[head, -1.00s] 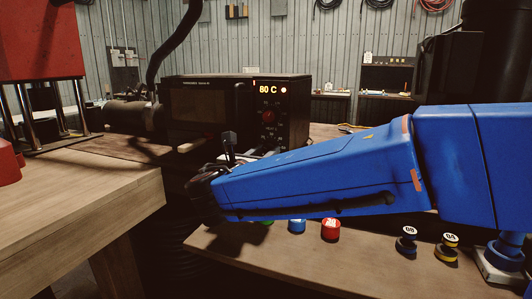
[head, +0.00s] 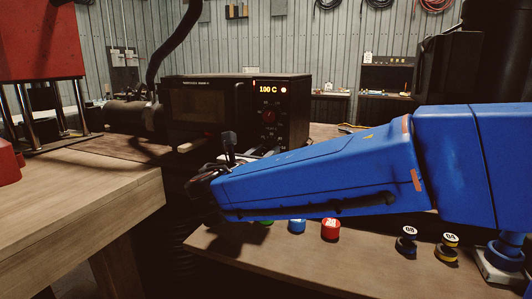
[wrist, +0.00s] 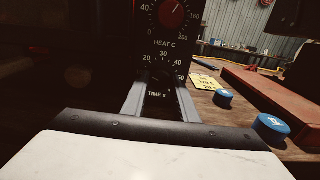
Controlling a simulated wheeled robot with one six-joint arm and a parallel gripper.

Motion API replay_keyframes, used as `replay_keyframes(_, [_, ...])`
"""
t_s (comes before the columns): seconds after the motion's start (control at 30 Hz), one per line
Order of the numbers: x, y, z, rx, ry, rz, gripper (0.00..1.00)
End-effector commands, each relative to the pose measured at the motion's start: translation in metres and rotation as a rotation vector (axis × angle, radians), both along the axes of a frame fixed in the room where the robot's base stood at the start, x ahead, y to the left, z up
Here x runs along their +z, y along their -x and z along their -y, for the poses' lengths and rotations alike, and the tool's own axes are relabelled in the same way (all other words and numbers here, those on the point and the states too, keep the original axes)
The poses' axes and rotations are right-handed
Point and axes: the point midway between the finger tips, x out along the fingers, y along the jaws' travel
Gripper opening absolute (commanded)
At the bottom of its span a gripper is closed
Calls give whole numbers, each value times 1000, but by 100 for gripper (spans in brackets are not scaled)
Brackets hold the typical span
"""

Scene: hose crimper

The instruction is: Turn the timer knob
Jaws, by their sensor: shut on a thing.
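The black oven (head: 200,105) stands at the back of the bench, its display (head: 268,89) reading 100 C. The red heat knob (head: 268,117) is on its right panel and also shows at the top of the wrist view (wrist: 173,14). Below it is the timer knob (wrist: 162,77), dark, between the 20 to 50 marks and above the label "TIME s". My gripper (wrist: 161,84) is shut on the timer knob, with a grey finger on either side. The knob's pointer is too dark to read. In the head view my blue arm hides the timer knob.
A blue button-like cap (head: 297,226), a red one (head: 331,229) and numbered dark and yellow pieces stand on the front bench. In the wrist view, a yellow note (wrist: 206,82) and blue caps (wrist: 224,98) lie right of the oven. A red machine (head: 40,40) stands left.

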Motion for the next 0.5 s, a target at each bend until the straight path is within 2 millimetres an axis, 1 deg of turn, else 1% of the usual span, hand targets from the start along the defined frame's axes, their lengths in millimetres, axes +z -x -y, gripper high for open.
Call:
replay_keyframes(0.3, [0, 0, 0, 0, 1, -1, 4])
replay_keyframes(0.33, [0, 0, 0, 0, 1, -1, 29])
replay_keyframes(0.4, [0, 0, 0, 0, 0, -1, 44])
replay_keyframes(0.5, [0, 0, 0, 0, 0, -1, 44])
